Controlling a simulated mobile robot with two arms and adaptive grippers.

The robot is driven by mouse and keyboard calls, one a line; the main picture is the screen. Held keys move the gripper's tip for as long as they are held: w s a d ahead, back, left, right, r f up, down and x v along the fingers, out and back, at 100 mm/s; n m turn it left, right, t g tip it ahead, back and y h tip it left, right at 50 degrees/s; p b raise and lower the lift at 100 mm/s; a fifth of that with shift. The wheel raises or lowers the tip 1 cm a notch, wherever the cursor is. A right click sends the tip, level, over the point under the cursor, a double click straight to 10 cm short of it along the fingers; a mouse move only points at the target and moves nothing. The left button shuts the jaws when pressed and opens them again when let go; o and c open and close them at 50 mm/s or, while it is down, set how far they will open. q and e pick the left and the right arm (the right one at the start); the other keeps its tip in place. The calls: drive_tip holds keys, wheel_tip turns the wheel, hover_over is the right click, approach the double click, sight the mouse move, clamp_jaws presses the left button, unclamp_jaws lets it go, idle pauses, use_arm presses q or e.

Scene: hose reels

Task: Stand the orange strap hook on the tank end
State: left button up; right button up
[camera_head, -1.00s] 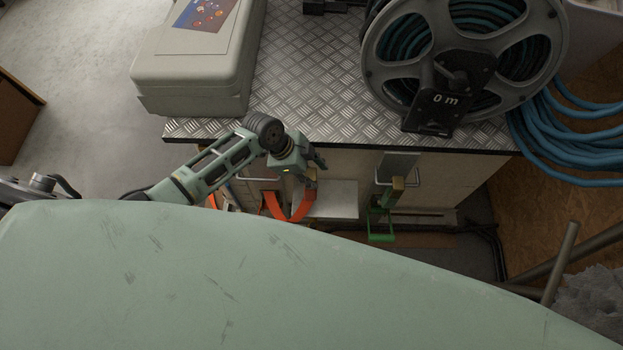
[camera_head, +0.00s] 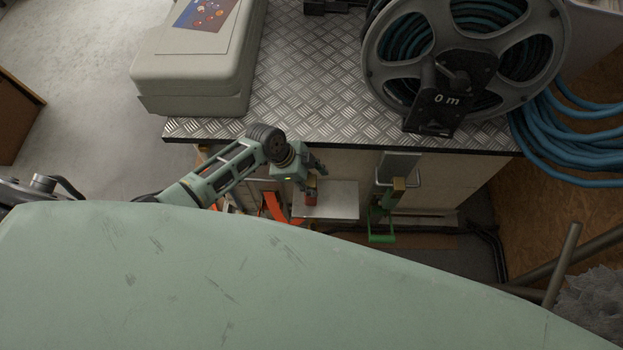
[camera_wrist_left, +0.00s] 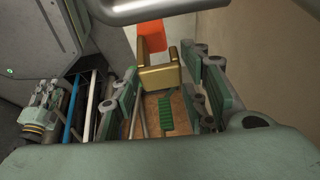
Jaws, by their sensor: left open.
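The orange strap (camera_head: 272,207) hangs in a curve in front of the bench side in the head view. In the left wrist view its orange part (camera_wrist_left: 153,36) shows behind a brass-coloured hook (camera_wrist_left: 160,76). My left gripper (camera_head: 316,170) is in front of the bench side, just below its top edge. In the wrist view its fingers (camera_wrist_left: 172,92) are apart, with the brass hook between or just beyond them; contact cannot be told. A small red-orange piece (camera_head: 311,193) shows below the gripper. I cannot tell which surface is the tank end. My right gripper is not in view.
A green strap with a brass fitting (camera_head: 381,228) hangs to the right by a wire bracket. A pale flat plate (camera_head: 338,203) lies below the gripper. The metal benchtop (camera_head: 310,90) carries a grey case (camera_head: 195,75) and a hose reel (camera_head: 462,70). Blue hose (camera_head: 575,130) hangs at right.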

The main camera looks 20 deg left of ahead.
use_arm(q)
drive_tip(key=shift+a+r, duration=0.1)
drive_tip(key=shift+r, duration=0.3)
drive_tip(key=p+v, duration=0.1)
drive_tip(key=v, duration=1)
drive_tip(key=shift+s+r, duration=0.15)
drive_tip(key=shift+r, duration=0.05)
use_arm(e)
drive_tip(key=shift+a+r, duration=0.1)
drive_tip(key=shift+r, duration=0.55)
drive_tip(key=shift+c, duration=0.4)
